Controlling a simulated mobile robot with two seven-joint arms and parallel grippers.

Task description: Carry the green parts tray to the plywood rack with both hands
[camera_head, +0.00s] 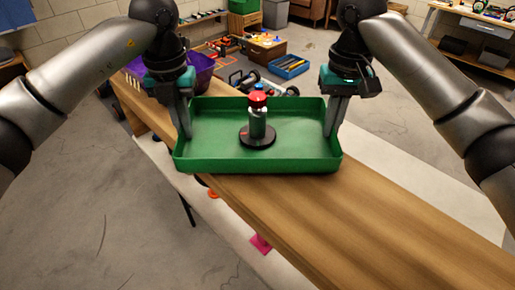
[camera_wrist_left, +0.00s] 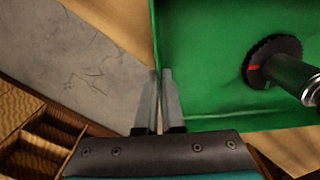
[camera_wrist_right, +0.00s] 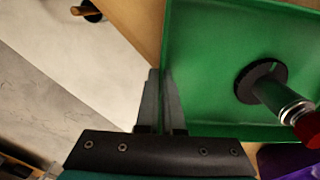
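The green parts tray (camera_head: 210,150) is in the middle of the head view, over the wooden surface. A dark cylinder with a red top and round black base (camera_head: 258,130) stands upright inside it. My left gripper (camera_head: 187,130) is shut on the tray's left wall; in the left wrist view its fingers (camera_wrist_left: 160,100) straddle the wall. My right gripper (camera_head: 332,128) is shut on the right wall; the right wrist view shows its fingers (camera_wrist_right: 160,100) on either side of that wall. The tray looks roughly level. I cannot tell whether its bottom touches the wood. I cannot make out the plywood rack for certain.
A long wooden surface (camera_head: 330,220) runs diagonally below the tray. A purple bin (camera_head: 200,70) stands behind the left gripper. Toy car parts and a blue tray (camera_head: 288,67) lie farther back. Grey floor (camera_head: 90,210) is open at left. A wooden compartmented piece (camera_wrist_left: 45,135) shows in the left wrist view.

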